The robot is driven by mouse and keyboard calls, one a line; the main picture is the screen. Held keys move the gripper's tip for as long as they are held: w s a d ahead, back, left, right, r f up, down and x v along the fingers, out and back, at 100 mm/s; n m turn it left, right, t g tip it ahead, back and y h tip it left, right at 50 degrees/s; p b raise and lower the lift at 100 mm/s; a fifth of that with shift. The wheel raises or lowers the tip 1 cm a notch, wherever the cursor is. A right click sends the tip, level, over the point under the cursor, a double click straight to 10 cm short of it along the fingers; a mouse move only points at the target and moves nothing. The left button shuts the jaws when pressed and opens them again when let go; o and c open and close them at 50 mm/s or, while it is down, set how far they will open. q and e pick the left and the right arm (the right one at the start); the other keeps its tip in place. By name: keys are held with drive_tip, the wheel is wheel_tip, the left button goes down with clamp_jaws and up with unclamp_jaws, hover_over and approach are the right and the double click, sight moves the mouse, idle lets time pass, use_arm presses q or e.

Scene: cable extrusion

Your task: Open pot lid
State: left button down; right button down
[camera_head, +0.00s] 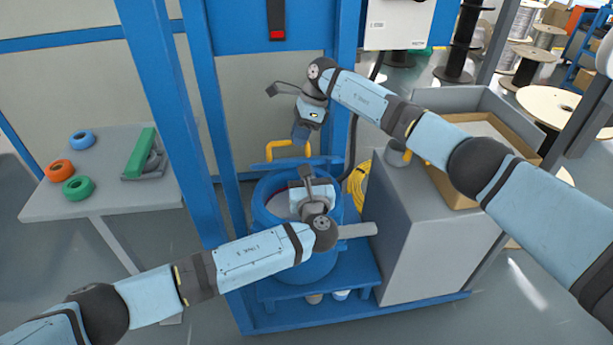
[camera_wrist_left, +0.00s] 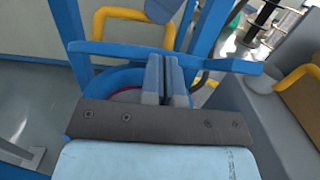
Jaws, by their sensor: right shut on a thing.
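The blue pot (camera_head: 265,222) stands on a low blue stand, and part of its open mouth with a reddish inner line shows. Its blue lid (camera_head: 272,166) is tilted up at the back, seen nearly edge-on; its edge crosses the left wrist view (camera_wrist_left: 105,48). My right gripper (camera_head: 301,136) points down and is shut on the lid's yellow handle (camera_head: 276,148), at its right side. My left gripper (camera_head: 308,180) is over the pot's mouth.
Blue frame posts (camera_head: 205,110) stand left of the pot. A side table (camera_head: 95,195) at the left holds coloured rings and a green tool.

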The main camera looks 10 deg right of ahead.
drive_tip(key=c, duration=1.5)
unclamp_jaws()
drive_tip(key=shift+s+d+f, duration=0.15)
drive_tip(key=shift+f, duration=0.45)
drive_tip(key=o, duration=0.4)
use_arm(q)
drive_tip(key=shift+w, duration=0.3)
use_arm(e)
drive_tip(key=shift+r, duration=0.1)
